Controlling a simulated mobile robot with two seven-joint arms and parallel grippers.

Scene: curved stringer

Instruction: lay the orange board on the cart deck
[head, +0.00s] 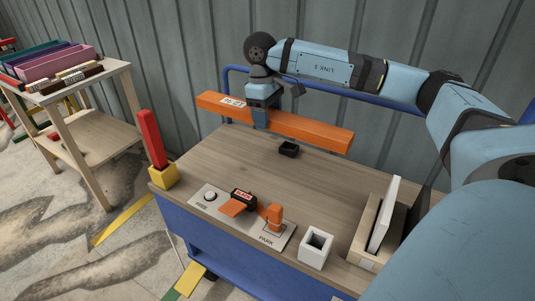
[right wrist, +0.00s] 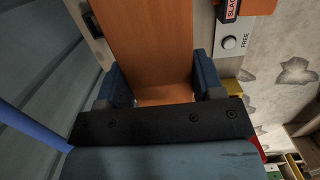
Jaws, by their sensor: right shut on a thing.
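The long orange board (head: 310,130) is in my right gripper (head: 260,118), which grips it left of its middle in the head view. The board spans the back of the cart deck (head: 220,160), its left end reaching past the deck's back left corner. It looks raised above the deck, but the gap is hard to judge. A white label is near its left end. In the right wrist view the board (right wrist: 150,40) runs between the two blue fingers of the right gripper (right wrist: 163,84). My left gripper is not in view.
On the deck are a small black block (head: 289,149), a yellow holder (head: 163,176) with a red bar, a panel with an orange lever (head: 272,215), a white square cup (head: 316,248) and a wooden rack (head: 368,235). A blue rail (head: 228,75) stands behind. The middle deck is clear.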

